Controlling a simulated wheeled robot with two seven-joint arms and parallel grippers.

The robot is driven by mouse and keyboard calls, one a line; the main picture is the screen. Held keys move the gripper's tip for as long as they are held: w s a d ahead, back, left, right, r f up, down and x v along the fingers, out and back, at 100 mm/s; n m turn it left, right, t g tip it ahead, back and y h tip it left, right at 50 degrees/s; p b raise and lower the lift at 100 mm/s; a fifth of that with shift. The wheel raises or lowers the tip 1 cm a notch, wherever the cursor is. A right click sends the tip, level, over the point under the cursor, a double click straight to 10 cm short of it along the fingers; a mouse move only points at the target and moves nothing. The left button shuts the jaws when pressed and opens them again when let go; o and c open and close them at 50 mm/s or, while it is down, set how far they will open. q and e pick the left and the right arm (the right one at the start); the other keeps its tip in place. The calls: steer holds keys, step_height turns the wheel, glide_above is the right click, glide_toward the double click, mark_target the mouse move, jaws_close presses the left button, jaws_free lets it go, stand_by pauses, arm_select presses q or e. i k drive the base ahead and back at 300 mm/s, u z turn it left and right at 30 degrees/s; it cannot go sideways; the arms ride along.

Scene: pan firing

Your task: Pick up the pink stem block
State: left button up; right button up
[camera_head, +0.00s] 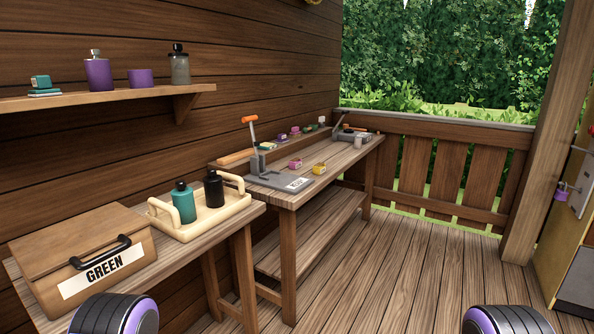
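A small pink block (295,163) lies on the far workbench (345,158), left of a yellow block (319,169). It is small in view, and I cannot make out whether it has a stem. More small coloured pieces sit at the back of that bench along the wall, among them a purple one (282,137) and a pinkish one (295,131). Nothing is touching the pink block that I can see. Neither of my grippers is in view; only rounded black and purple parts of my arms show at the bottom edge.
A grey press with an orange-tipped lever (252,140) stands left of the blocks. On the nearer table are a tray (160,222) with a teal bottle (184,202) and black bottle (214,189), and a GREEN box (60,245). Wooden floor (400,280) to the right is clear.

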mark_target(296, 163)
steer(key=z, duration=0.7)
steer(key=i, duration=1.6)
steer(key=u, duration=0.15)
